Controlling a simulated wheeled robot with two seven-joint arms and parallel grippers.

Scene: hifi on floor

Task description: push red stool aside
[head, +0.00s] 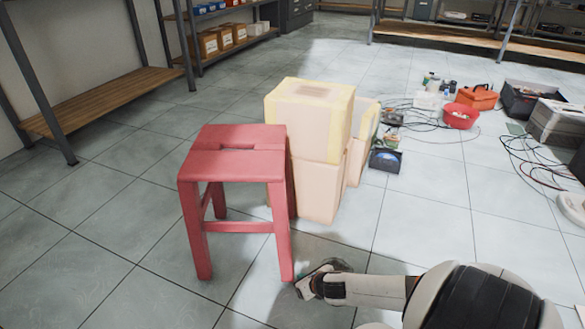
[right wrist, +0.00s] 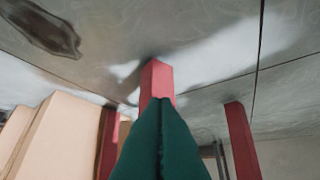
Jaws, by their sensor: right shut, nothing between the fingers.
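The red stool (head: 232,155) stands upright on the tiled floor in the left middle of the head view. Its seat has a slot, and its right side is close against pale boxes. My right gripper (head: 304,284) is low near the floor, beside the foot of the stool's front right leg. In the right wrist view, the dark green fingers (right wrist: 161,105) are shut together and empty. A red stool leg (right wrist: 157,78) shows just beyond their tips, and another leg stands to the right. I cannot tell if the fingertips touch the leg. My left gripper is not in view.
Stacked pale boxes (head: 318,150) stand right behind the stool. Cables, a red bowl (head: 460,116), an orange toolbox (head: 477,97) and dark cases lie at the right. A shelf (head: 103,100) stands at the left. Floor left of the stool is clear.

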